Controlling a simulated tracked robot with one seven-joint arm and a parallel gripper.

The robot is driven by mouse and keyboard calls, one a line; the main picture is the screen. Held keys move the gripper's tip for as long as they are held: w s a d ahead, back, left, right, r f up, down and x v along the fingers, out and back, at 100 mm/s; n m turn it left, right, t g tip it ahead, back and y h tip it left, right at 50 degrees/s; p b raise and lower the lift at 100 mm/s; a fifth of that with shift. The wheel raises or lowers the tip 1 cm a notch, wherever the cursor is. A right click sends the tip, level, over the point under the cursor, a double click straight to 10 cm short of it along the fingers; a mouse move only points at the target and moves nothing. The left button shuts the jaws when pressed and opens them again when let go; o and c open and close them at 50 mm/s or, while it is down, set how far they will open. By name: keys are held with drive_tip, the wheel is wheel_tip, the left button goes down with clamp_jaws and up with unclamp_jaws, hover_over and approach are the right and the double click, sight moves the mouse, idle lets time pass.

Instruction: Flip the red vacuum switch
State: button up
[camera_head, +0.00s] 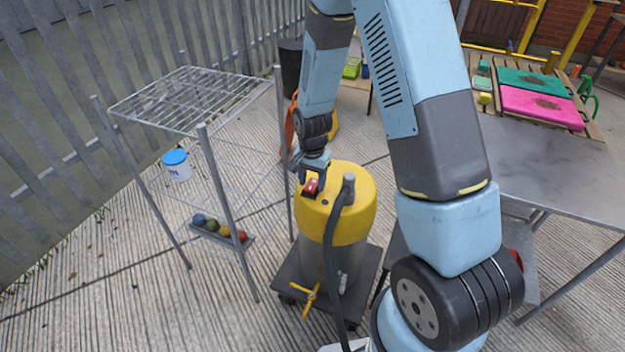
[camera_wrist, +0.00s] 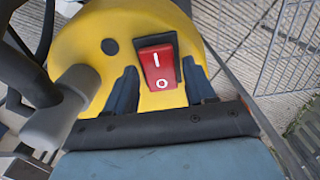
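The red switch (camera_wrist: 158,67) is a rocker marked "I" and "O" in a black frame on the yellow top of the vacuum (camera_head: 338,228). In the head view the switch (camera_head: 311,186) shows on the left of that top. My gripper (camera_head: 314,180) is right above it, pointing down. In the wrist view my gripper's two fingers (camera_wrist: 160,90) are apart, one on each side of the red rocker, with nothing between them but the switch below. I cannot tell whether the fingertips touch the switch or the yellow top.
A black hose (camera_head: 332,255) rises from the vacuum's top, right of the switch. A wire rack (camera_head: 187,101) stands close on the left. A metal table (camera_head: 545,170) is at the right.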

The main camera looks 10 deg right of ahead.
drive_tip(key=c, duration=0.8)
drive_tip(key=shift+d, duration=0.1)
drive_tip(key=shift+w+d+g+y, duration=0.1)
drive_tip(key=shift+w+g+y, duration=0.15)
drive_tip(key=shift+g, duration=0.25)
drive_tip(key=shift+g+y, duration=0.35)
drive_tip(key=shift+g, duration=0.05)
drive_tip(key=o, duration=1)
drive_tip(key=shift+w+r, duration=0.1)
